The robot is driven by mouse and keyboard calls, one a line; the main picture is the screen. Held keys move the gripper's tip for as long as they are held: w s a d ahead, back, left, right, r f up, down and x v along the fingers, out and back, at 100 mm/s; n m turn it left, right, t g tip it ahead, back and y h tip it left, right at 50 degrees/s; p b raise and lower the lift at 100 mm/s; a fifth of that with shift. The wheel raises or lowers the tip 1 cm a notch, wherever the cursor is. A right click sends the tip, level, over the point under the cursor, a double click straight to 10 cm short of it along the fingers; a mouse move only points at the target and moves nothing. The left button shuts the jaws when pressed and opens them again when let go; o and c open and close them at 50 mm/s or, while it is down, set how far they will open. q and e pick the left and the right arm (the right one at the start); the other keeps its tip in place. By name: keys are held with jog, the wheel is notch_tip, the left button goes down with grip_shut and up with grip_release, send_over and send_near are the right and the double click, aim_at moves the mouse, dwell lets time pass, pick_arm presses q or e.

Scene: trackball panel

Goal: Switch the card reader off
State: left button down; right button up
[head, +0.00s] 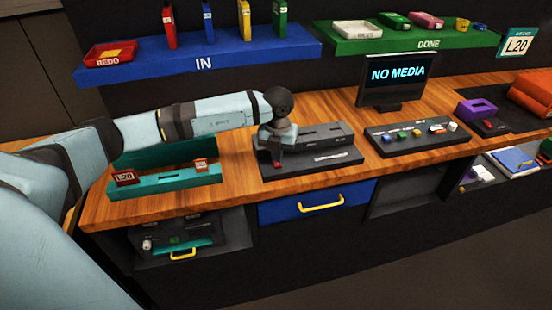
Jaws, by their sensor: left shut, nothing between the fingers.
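A dark grey box with slots in its top (330,135), which looks like the card reader, sits on a dark base on the wooden bench. My left arm reaches in from the left. My left gripper (277,160) is shut and empty, pointing down at the left front of this box. A small red part (277,164) shows right at the fingertips; it may be the switch. The gripper hides most of that corner, so I cannot tell touching from just above, nor the switch position. A monitor (398,75) behind reads "NO MEDIA". My right gripper is out of view.
A teal holder (165,182) stands left on the bench (235,185). A panel with coloured knobs (418,137) and a purple block (477,108) stand to the right. A blue IN shelf (240,52) and green DONE shelf (440,45) hang above. A blue drawer (290,208) is below.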

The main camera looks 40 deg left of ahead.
pick_arm(q)
jog(key=shift+r+p, duration=1.25)
jog(key=shift+r, duration=1.25)
